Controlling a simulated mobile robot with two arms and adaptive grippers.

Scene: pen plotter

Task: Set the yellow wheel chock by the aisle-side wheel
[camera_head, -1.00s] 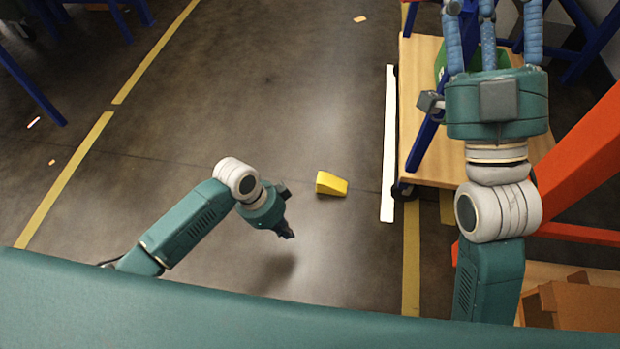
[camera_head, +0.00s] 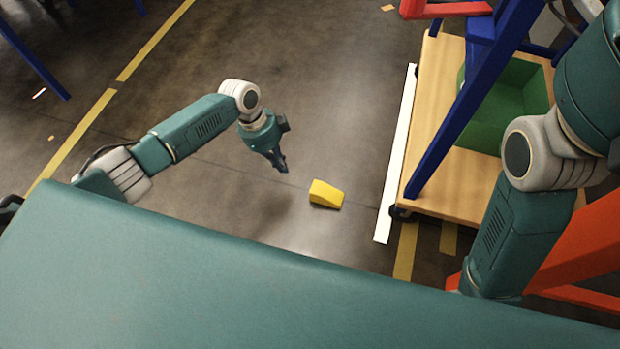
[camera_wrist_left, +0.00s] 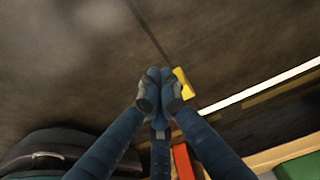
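The yellow wheel chock (camera_head: 326,194) lies on the bare floor left of the wooden cart (camera_head: 428,92). A dark wheel (camera_head: 401,212) shows under the cart's near left corner, with a gap of floor between it and the chock. My left gripper (camera_head: 281,166) points down above the floor, to the left of the chock and apart from it. In the left wrist view its fingers (camera_wrist_left: 160,88) are together with nothing seen between them, and the chock (camera_wrist_left: 184,83) shows just beyond them, partly hidden. My right gripper is outside the views; only its arm shows.
A white strip (camera_head: 397,155) lies on the floor between the chock and the cart. The cart carries a green bin (camera_head: 500,112) and a blue frame (camera_head: 476,95). An orange beam (camera_head: 575,245) stands at right. Floor around the chock is clear.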

